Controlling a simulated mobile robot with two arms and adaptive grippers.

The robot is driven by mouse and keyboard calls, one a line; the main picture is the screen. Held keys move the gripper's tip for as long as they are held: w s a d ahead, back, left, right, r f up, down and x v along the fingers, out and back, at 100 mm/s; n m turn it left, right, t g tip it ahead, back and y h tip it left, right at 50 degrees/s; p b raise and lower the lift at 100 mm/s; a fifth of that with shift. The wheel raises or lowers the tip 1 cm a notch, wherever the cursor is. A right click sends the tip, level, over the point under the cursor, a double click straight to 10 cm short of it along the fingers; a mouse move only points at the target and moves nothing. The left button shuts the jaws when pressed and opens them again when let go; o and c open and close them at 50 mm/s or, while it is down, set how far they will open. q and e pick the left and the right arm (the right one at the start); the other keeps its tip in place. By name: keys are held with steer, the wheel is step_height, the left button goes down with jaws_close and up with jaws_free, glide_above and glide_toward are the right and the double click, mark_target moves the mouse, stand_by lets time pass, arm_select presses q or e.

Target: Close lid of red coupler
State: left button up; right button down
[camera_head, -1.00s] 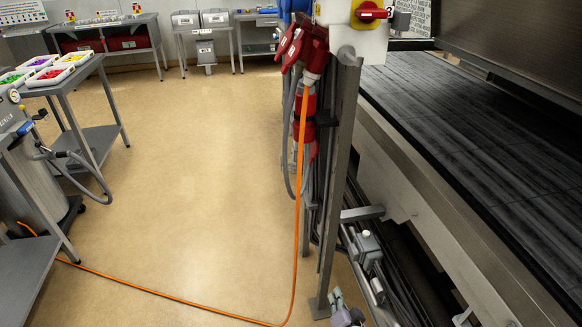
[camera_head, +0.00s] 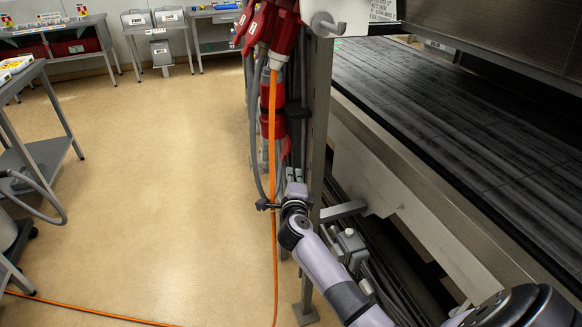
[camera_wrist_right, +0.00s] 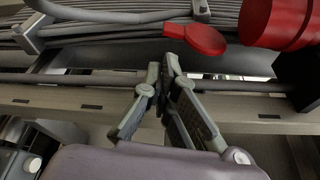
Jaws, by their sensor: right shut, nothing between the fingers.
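The red coupler (camera_head: 272,128) hangs beside the metal post in the head view. In the right wrist view the red coupler's body (camera_wrist_right: 277,18) is at the upper right. A round flat red lid (camera_wrist_right: 207,40) sticks out to the left of it, swung out from the body. My right gripper (camera_head: 296,188) is below the coupler in the head view. In the right wrist view my right gripper (camera_wrist_right: 164,68) is shut and empty, its tips a little below and left of the lid, apparently not touching it. My left gripper is out of view.
Red plugs (camera_head: 285,32) and an orange cable (camera_head: 273,235) hang close to the metal post (camera_head: 318,120). Grey cables (camera_wrist_right: 110,35) run behind the lid in the wrist view. The conveyor (camera_head: 450,110) borders the right side.

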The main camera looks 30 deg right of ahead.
mark_target(285, 149)
steer(key=x, duration=0.5)
steer(key=shift+w+d+f+b, duration=0.1)
steer(key=shift+w+b, duration=0.05)
steer(key=shift+b, duration=0.2)
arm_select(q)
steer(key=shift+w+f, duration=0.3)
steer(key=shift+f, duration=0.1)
arm_select(e)
steer(key=shift+w, duration=0.1)
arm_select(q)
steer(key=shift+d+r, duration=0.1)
